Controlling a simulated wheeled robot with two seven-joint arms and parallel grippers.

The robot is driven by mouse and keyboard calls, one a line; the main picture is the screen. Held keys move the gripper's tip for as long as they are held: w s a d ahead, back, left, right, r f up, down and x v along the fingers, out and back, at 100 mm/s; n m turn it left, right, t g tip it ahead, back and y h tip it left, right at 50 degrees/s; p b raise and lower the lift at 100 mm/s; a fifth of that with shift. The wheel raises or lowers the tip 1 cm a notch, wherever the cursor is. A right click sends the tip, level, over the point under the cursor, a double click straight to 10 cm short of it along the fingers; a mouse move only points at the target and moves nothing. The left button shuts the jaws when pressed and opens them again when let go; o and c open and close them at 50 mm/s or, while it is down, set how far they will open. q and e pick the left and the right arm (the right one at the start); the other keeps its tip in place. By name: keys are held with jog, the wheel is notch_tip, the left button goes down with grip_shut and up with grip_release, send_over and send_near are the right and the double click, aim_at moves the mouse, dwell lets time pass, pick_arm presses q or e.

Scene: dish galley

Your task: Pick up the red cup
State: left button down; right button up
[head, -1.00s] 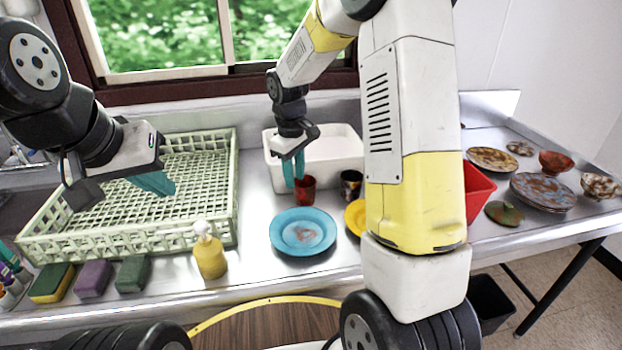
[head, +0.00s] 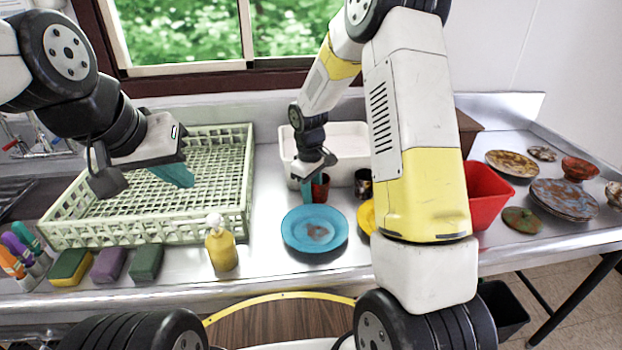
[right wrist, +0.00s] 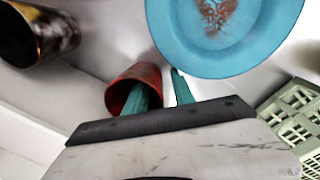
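The red cup (head: 322,190) stands upright on the steel counter behind the blue plate (head: 315,230), partly hidden by my right gripper (head: 309,188). In the right wrist view, the red cup (right wrist: 122,92) has its mouth towards the camera. One teal finger of my right gripper (right wrist: 162,92) is inside the cup and the other is outside, so they straddle its wall. A light gap shows between the outer finger and the wall. My left gripper (head: 178,174) is over the green rack, holding nothing visible; its finger spacing is unclear.
A dark patterned cup (head: 363,184) stands right of the red cup. A white basin (head: 345,150) is close behind. The green rack (head: 240,195), yellow soap bottle (head: 221,248) and sponges are left. A red bin (head: 488,195) and dirty dishes are right.

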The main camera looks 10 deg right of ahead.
grip_shut()
